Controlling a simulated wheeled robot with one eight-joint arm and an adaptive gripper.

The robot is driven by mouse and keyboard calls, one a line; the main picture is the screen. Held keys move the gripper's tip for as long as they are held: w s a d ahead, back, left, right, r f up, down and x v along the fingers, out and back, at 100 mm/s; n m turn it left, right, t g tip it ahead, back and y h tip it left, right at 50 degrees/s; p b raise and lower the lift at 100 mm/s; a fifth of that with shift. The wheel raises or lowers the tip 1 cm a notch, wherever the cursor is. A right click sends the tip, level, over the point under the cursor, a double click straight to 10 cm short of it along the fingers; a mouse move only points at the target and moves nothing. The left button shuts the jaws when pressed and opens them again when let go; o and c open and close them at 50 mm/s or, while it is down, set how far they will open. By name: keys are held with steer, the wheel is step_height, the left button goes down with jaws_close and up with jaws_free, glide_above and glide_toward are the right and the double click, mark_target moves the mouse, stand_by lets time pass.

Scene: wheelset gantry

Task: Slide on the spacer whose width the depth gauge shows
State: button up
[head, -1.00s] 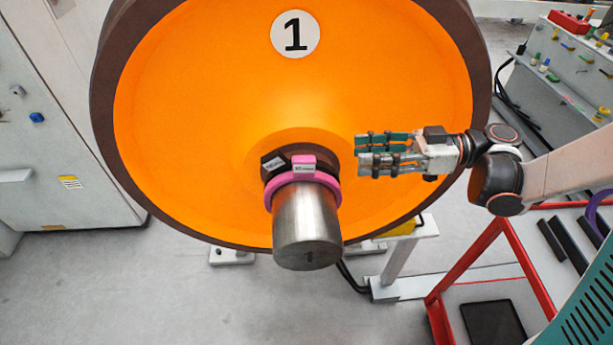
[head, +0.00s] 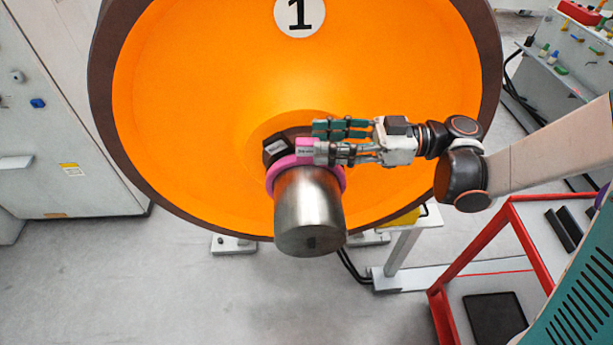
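A pink ring-shaped spacer (head: 277,172) sits around the steel axle end (head: 310,212), near its inner end. Its raised tab (head: 304,147) bears a white label too small to read. Behind it, a dark ring or collar with a labelled black block (head: 274,149) sits against the orange wheel. My gripper (head: 318,142) is at the right of the tab, its fingertips overlapping or beside the tab's right edge in this view. A gap shows between the teal-padded fingers, and I cannot tell whether they touch the tab. The depth gauge is not identifiable.
The large orange wheel (head: 200,100) marked 1 fills the middle. A red-framed cart (head: 480,246) with dark bars stands at lower right. A grey cabinet (head: 70,130) stands at left. A bench (head: 570,60) with small coloured items is at upper right. Floor is clear at lower left.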

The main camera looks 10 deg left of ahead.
mark_target(306, 140)
steer(key=a, duration=0.2)
steer(key=s+a+b, duration=0.1)
steer(key=a, duration=0.1)
steer(key=shift+a, duration=0.1)
steer(key=shift+c, duration=0.6)
jaws_close()
steer(key=shift+r+p, duration=0.2)
steer(key=shift+p, duration=0.2)
